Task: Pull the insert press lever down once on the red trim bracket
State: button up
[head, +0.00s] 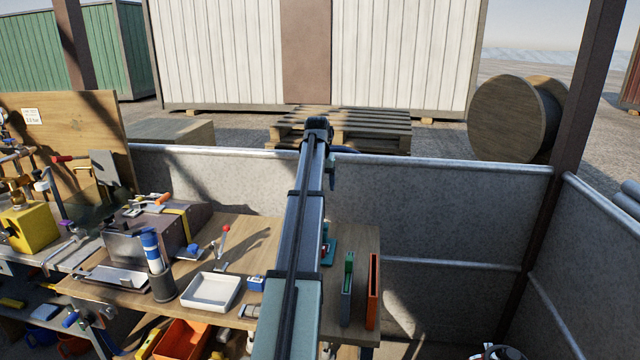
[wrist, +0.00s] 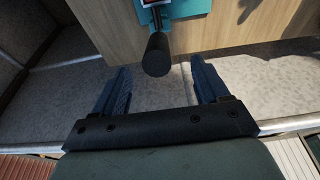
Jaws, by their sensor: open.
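The insert press (head: 328,246) is teal and stands on the bench right behind my arm, which hides most of it in the head view. In the wrist view its teal body (wrist: 190,8) is cut off by the top edge. A black cylindrical lever handle (wrist: 156,55) points from it toward my gripper (wrist: 160,78). My gripper is open and empty, with one dark blue finger on each side of the handle in the picture. I cannot tell whether the handle is in depth between the fingers. A small red part (wrist: 146,4) shows at the top edge; I cannot tell if it is the trim bracket.
On the wooden bench (head: 205,233) are a white tray (head: 211,292), a red-knobbed lever (head: 225,232) and a blue bottle (head: 151,246). A green holder (head: 347,289) and an orange holder (head: 372,292) stand right of my arm. A grey wall (head: 450,210) runs behind the bench.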

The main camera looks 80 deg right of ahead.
jog(key=shift+r, duration=0.1)
jog(key=shift+d+v, duration=0.25)
jog(key=shift+v, duration=0.85)
jog(key=shift+d+v, duration=0.3)
jog(key=shift+v, duration=0.8)
jog(key=shift+d+v, duration=0.25)
jog(key=shift+v, duration=0.85)
jog(key=shift+r, duration=0.25)
jog(key=v, duration=1.3)
jog(key=shift+a+r, duration=0.15)
jog(key=shift+r, duration=0.25)
